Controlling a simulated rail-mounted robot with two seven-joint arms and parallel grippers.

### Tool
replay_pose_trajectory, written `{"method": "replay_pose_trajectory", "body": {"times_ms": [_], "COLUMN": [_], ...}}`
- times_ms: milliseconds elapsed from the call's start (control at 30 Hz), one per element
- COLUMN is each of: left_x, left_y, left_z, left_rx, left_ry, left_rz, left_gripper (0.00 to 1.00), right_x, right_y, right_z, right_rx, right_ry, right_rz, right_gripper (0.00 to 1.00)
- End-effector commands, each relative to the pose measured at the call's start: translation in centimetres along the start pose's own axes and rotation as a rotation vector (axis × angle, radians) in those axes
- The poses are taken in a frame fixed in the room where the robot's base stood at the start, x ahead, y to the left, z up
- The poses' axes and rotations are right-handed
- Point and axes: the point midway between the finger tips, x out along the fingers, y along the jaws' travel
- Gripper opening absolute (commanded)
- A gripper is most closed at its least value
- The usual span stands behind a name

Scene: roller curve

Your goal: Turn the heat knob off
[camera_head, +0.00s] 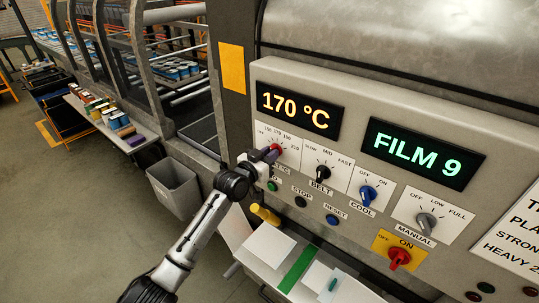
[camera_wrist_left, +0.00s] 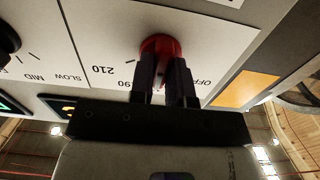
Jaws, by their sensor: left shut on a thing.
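The red heat knob (camera_head: 277,147) is on the grey control panel, on a white plate marked OFF, 150, 170, 190 and 210. The display (camera_head: 299,111) above it reads 170 °C. My left gripper (camera_head: 267,154) is at the knob, its fingers shut on it. In the left wrist view the red knob (camera_wrist_left: 160,43) shows beyond the two dark fingers of the left gripper (camera_wrist_left: 165,72), which are on either side of it. The fingers hide most of the knob's front, and I cannot tell where its pointer stands. My right gripper is out of view.
A black belt knob (camera_head: 322,174), blue cool knob (camera_head: 368,193), grey manual knob (camera_head: 426,223) and red ON/OFF switch (camera_head: 399,258) are to the right. Push buttons lie below. A shelf with papers (camera_head: 268,246) juts out under the panel. A grey bin (camera_head: 174,187) stands left.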

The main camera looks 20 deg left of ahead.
Motion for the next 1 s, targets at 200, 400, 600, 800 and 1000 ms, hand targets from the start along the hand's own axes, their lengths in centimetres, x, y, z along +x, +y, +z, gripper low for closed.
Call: {"method": "replay_pose_trajectory", "body": {"times_ms": [200, 400, 600, 800, 1000], "left_x": [0.0, 0.0, 0.0, 0.0, 0.0], "left_y": [0.0, 0.0, 0.0, -0.1, -0.1], "left_z": [0.0, -0.1, -0.1, -0.1, -0.1], "left_rx": [-0.030, -0.140, -0.318, -0.509, -0.690], "left_ry": [0.000, 0.000, -0.001, -0.002, -0.001], "left_rz": [0.000, 0.001, 0.000, 0.000, 0.000], "left_gripper": [0.00, 0.00, 0.00, 0.00, 0.00], "right_x": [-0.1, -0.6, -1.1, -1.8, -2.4], "right_y": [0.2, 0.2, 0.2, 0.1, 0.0], "right_z": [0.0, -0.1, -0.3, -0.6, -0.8], "right_rx": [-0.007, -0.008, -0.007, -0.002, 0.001], "right_ry": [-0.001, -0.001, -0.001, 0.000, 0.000], "right_rz": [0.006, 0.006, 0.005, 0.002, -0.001], "right_gripper": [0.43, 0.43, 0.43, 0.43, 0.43]}}
